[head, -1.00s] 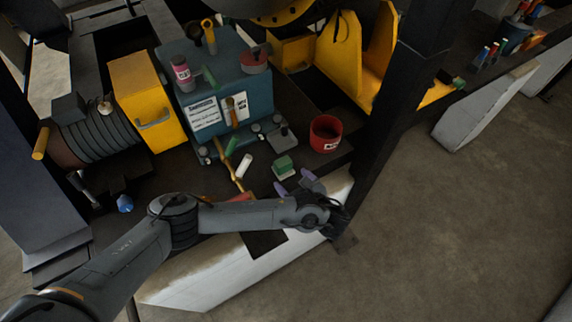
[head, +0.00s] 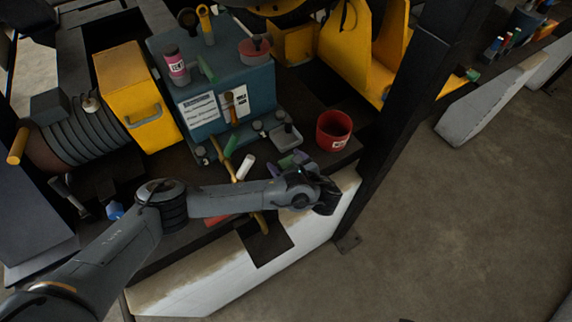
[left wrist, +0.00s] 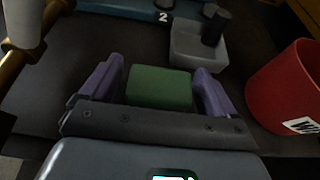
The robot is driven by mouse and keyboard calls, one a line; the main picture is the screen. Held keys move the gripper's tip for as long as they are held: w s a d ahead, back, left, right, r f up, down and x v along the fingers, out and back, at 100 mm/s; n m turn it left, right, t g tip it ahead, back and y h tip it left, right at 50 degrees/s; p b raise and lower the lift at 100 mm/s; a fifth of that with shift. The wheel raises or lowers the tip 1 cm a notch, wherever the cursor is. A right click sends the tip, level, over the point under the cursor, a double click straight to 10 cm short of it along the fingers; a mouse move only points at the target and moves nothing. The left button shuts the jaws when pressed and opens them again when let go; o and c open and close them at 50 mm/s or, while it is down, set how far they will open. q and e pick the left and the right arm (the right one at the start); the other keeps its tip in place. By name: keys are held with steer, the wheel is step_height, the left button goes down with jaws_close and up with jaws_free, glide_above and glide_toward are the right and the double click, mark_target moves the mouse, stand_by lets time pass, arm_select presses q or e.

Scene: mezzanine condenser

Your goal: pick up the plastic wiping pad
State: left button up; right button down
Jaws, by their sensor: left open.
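The wiping pad appears to be the small green block (left wrist: 160,87) in the left wrist view, lying on the dark bench surface. My left gripper (left wrist: 157,74) is open, with one purple finger on each side of the block and gaps showing on both sides. In the head view the left gripper (head: 292,160) reaches over the bench near its front edge and mostly hides the block. Whether the fingers are low enough to be level with the block is hard to tell. My right gripper is not in view.
A red cup (head: 333,131) stands just right of the gripper, also in the left wrist view (left wrist: 290,85). A grey tray (left wrist: 198,48) lies behind the block. A blue box (head: 213,80) with labels stands behind. A white cylinder (head: 245,166) and a wooden-coloured stick lie left.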

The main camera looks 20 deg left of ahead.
arm_select(q)
steer(key=shift+w+a+f, duration=0.2)
steer(key=shift+a, duration=0.2)
steer(key=shift+d, duration=0.1)
steer(key=shift+c, duration=0.3)
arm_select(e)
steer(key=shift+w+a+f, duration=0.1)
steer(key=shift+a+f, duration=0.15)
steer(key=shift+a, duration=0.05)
arm_select(q)
steer(key=c, duration=1)
steer(key=shift+c, duration=0.3)
steer(key=shift+r, duration=0.1)
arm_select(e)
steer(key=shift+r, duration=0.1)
